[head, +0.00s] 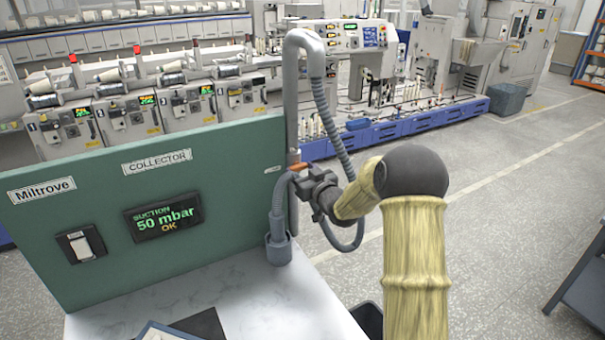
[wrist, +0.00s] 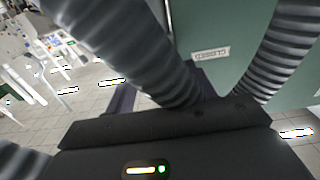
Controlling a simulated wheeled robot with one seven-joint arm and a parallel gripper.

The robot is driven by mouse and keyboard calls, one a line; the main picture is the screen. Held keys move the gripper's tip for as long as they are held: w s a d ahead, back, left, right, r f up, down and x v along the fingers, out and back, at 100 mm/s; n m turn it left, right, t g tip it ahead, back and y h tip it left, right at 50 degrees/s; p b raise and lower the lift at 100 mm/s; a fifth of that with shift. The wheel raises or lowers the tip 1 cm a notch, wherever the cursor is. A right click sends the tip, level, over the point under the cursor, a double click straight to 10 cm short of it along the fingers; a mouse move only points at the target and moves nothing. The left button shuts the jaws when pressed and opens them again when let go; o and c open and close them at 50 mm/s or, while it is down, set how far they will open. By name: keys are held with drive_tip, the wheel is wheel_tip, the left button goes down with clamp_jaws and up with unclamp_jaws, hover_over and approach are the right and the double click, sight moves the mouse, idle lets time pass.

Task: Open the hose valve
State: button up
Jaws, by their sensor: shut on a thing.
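The hose valve shows as a small orange lever (head: 299,167) on the grey upright pipe (head: 291,105) at the right edge of the green panel. The lever lies roughly across the pipe. A white label reading CLOSED (wrist: 210,53) is on the panel in the wrist view. My gripper (head: 299,185) is just below the lever, shut on the grey ribbed hose (head: 277,205). The hose's lower end stands in a grey cup holder (head: 279,250). In the wrist view ribbed hose (wrist: 135,50) runs to my dark gripper; the fingertips are hard to make out.
The green panel (head: 90,215) bears a display (head: 163,217) reading suction 50 mbar OK and a white rocker switch (head: 81,245). The hose loops around behind my wrist. Open floor lies to the right.

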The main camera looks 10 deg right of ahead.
drive_tip(key=shift+f+b, duration=0.15)
drive_tip(key=shift+b, duration=0.15)
drive_tip(key=n+b, duration=1.7)
drive_tip(key=b, duration=0.4)
drive_tip(key=shift+n+b, duration=0.3)
drive_tip(key=shift+n, duration=0.1)
drive_tip(key=o, duration=1)
